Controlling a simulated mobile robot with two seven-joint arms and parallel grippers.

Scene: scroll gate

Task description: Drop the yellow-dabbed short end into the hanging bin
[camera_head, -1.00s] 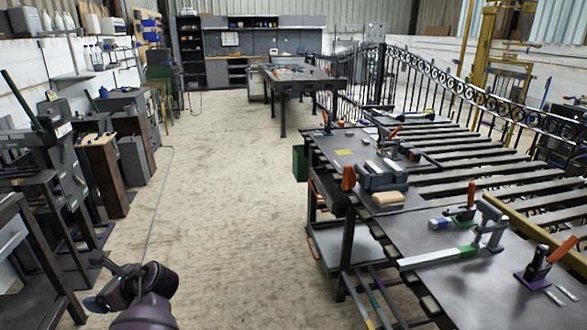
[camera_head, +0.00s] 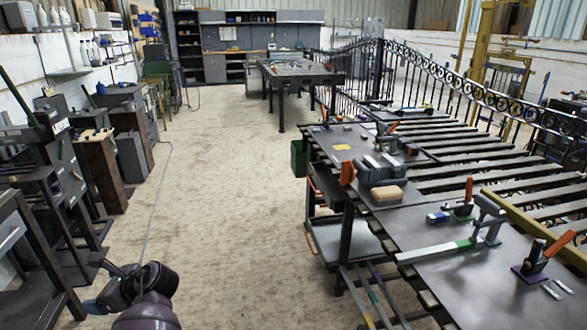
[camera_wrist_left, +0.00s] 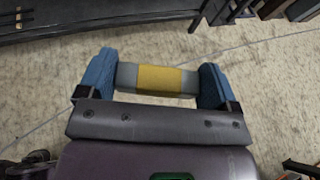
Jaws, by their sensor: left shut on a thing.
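My left gripper (camera_wrist_left: 155,82) is shut on a short grey end piece with a yellow band (camera_wrist_left: 165,79) around it. The piece lies crosswise between the two blue fingertips in the left wrist view. In the head view the left gripper (camera_head: 104,292) is at the lower left, over open floor, and the piece is not clearly seen there. A green bin (camera_head: 298,158) hangs at the left side of the welding table, well ahead and to the right of the gripper. Its inside is not visible. My right gripper is not in view.
The welding table (camera_head: 350,160) on the right carries clamps, a tan block (camera_head: 387,194) and a green-marked bar (camera_head: 434,252). A lower shelf (camera_head: 345,240) and several stored bars jut out below its left side. Machines and benches line the left wall. The floor between (camera_head: 220,200) is clear.

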